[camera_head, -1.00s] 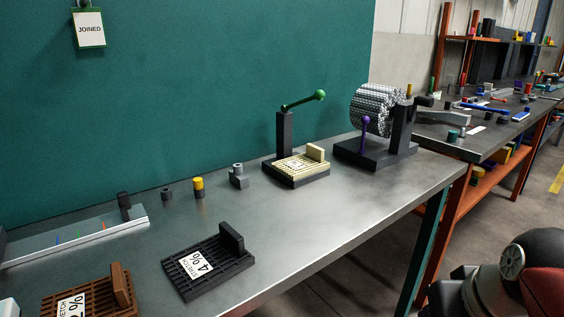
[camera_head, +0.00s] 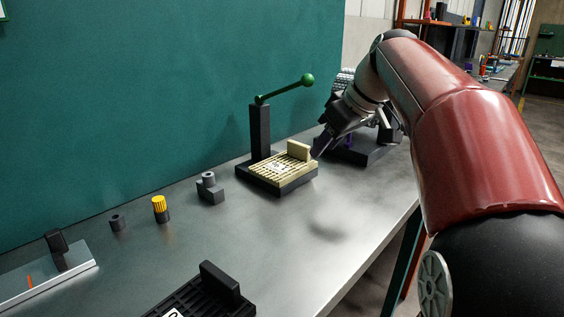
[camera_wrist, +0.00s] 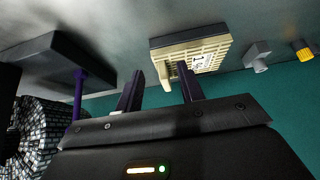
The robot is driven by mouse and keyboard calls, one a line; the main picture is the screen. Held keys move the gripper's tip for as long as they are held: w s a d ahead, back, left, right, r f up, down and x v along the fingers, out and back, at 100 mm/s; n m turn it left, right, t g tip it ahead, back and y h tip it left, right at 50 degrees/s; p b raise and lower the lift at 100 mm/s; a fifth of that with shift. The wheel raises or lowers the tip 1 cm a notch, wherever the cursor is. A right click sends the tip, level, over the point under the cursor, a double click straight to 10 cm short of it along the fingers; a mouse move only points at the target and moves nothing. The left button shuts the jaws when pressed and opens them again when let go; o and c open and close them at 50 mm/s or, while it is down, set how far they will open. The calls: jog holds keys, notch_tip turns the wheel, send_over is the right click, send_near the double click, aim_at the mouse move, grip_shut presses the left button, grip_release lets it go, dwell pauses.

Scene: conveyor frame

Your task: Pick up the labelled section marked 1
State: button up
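The cream slatted section (camera_head: 270,163) lies on a dark base beside a post with a green-knobbed lever (camera_head: 283,92). It has a raised cream block at its right end and a white label too small to read surely. It also shows in the wrist view (camera_wrist: 214,45), upside down, its label partly visible. My gripper (camera_head: 318,152) is in the air by the right end of this section. In the wrist view my gripper (camera_wrist: 160,72) has its two dark fingers apart and empty, with the block appearing between the fingertips. Contact cannot be told.
A black slatted section (camera_head: 205,290) lies at the front. A yellow-topped cylinder (camera_head: 160,207), a grey stepped block (camera_head: 211,190) and a small dark cylinder (camera_head: 117,222) stand to the left. A dark fixture (camera_head: 360,150) with a purple lever (camera_wrist: 78,95) is close beside my gripper.

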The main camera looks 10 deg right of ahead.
aim_at(299, 143)
jog(key=shift+w+a, duration=0.85)
jog(key=shift+w, duration=0.25)
jog(key=w+a, duration=0.2)
jog(key=w, duration=0.1)
jog(key=shift+f+p, duration=0.2)
jog(key=shift+p, duration=0.2)
jog(key=shift+x, duration=1.25)
jog(key=shift+s, duration=0.1)
jog(key=shift+c, duration=0.2)
grip_shut()
